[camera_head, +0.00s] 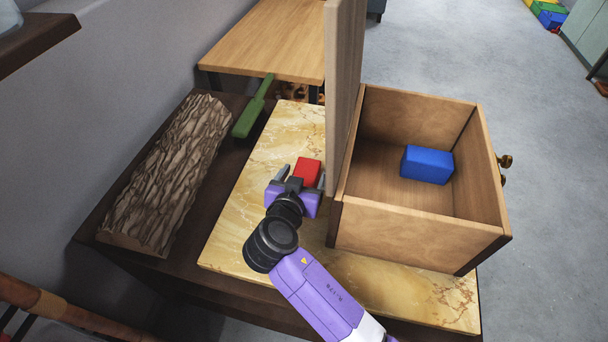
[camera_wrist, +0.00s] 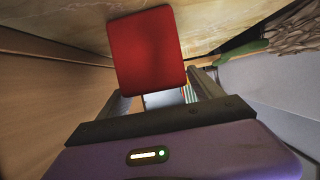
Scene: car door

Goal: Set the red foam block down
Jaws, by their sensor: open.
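The red foam block (camera_head: 307,170) is at the marble-patterned board (camera_head: 245,222), just left of the wooden box. In the wrist view the red block (camera_wrist: 147,48) shows between and just beyond my fingers, against the marble surface. Its underside is hidden, so I cannot tell whether it rests fully on the board. My gripper (camera_head: 302,177) is open, with one finger on each side of the block. In the wrist view my gripper (camera_wrist: 160,88) shows narrow gaps near the block's lower corners; I cannot tell whether either finger touches it.
An open-topped wooden box (camera_head: 420,225) with a blue block (camera_head: 427,164) inside stands to the right. An upright wooden panel (camera_head: 344,95) rises close to my gripper's right. A bark log (camera_head: 168,175) and a green-handled object (camera_head: 252,112) lie left. The board's front left is clear.

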